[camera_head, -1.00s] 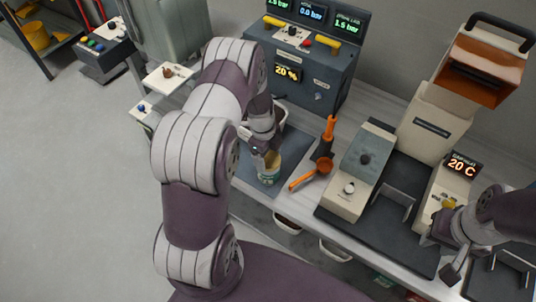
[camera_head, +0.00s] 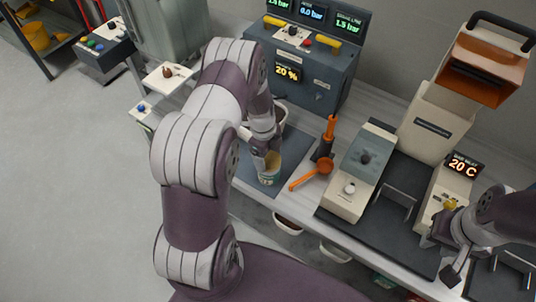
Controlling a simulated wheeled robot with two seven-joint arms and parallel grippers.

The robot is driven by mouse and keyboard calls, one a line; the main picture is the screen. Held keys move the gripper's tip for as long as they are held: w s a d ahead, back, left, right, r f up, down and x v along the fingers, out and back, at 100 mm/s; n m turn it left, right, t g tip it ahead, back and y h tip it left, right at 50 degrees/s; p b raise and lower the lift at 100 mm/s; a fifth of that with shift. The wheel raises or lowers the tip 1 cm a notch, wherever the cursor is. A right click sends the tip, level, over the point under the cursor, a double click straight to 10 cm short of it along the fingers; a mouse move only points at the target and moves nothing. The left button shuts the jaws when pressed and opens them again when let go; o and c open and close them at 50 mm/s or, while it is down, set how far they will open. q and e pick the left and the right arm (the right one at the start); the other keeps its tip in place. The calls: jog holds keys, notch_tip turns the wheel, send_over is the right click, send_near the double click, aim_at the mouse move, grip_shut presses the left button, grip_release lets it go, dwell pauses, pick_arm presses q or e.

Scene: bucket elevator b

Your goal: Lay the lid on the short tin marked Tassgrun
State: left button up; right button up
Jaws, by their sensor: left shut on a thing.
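My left gripper (camera_head: 264,158) is over the tin's left rim, pointing down. It is shut on what looks like the lid, though the fingers hide most of it. A tan patch shows at the tin's top; I cannot tell whether it is lid or the tin's inside. My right gripper (camera_head: 441,257) is open and empty at the right, over the bench's front edge.
An orange scoop (camera_head: 323,166) lies right of the tin, beside an orange-handled tool (camera_head: 329,130) standing in a dark holder. A grey control cabinet (camera_head: 299,72) stands behind. A beige machine (camera_head: 365,160) stands right. Bins hang under the bench's front edge.

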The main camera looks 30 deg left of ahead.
pick_arm(q)
jog(key=shift+f+b, duration=0.5)
jog(key=shift+b, duration=0.15)
dwell(0.5)
jog(key=shift+f, duration=0.15)
dwell(0.4)
jog(key=o, duration=0.9)
jog(key=shift+o, duration=0.2)
jog(key=shift+r+p, duration=2.45)
jog(key=shift+r, duration=1.65)
